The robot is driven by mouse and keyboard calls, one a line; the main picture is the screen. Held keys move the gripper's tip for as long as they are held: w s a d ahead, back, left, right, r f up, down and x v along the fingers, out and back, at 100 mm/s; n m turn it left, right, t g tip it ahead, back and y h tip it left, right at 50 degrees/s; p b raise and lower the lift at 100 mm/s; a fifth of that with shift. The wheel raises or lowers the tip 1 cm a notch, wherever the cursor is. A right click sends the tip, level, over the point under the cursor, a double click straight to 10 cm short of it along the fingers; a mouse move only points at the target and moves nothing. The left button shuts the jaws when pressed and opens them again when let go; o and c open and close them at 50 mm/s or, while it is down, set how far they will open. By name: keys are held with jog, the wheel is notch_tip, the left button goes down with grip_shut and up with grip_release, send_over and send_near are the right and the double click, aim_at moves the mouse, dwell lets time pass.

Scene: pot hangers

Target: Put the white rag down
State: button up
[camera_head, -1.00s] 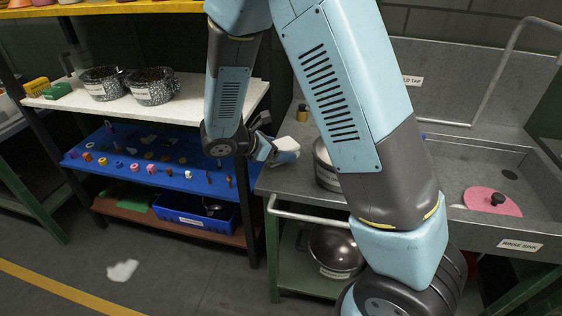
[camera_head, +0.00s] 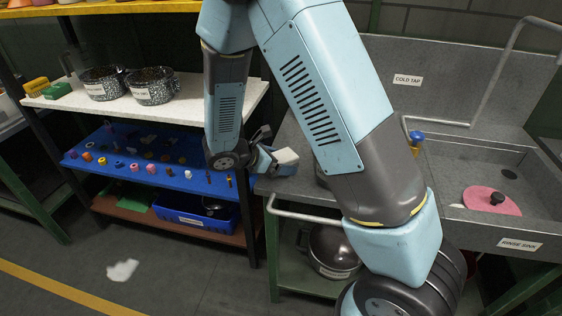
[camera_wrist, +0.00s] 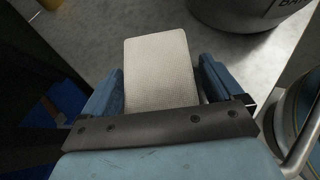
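The white rag (camera_wrist: 160,70) looks like a folded, woven off-white pad. In the wrist view it sits between the two blue fingers of my gripper (camera_wrist: 162,88), which close on its sides, and it sticks out past them. In the head view my gripper (camera_head: 275,162) is at the left front end of the grey counter (camera_head: 310,205), with the rag (camera_head: 286,155) at its tips. The rag is over or at the counter top; I cannot tell whether it touches.
A metal pot (camera_wrist: 235,10) stands close by on the counter, mostly hidden behind my arm in the head view. A blue shelf (camera_head: 150,165) with small coloured pieces is to the left. A sink with a pink disc (camera_head: 490,200) is right. A white patch (camera_head: 123,270) lies on the floor.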

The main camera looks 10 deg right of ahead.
jog(key=shift+r, duration=0.1)
jog(key=v, duration=1.2)
jog(key=s+d+r+m+g+y, duration=0.2)
jog(key=s+d+r+m+y, duration=0.1)
jog(key=d+r+m, duration=0.35)
jog(key=s+d+r+m+g+y, duration=0.2)
jog(key=s+d+r+m, duration=0.1)
jog(key=d+r+m, duration=0.4)
jog(key=s+d+r+m+t+y, duration=0.1)
jog(key=s+d+r+m+y, duration=0.1)
jog(key=s+d+r+m, duration=0.1)
jog(key=s+d+r+m+t+y, duration=0.1)
jog(key=s+d+r+m+t, duration=0.1)
jog(key=s, duration=0.3)
jog(key=s+d+r+m+t+y, duration=0.2)
jog(key=s+d+r+m, duration=0.1)
jog(key=s+m, duration=0.1)
jog(key=shift+s+d+r+y, duration=0.3)
jog(key=shift+s+d, duration=0.05)
dwell(0.4)
jog(key=shift+c, duration=0.2)
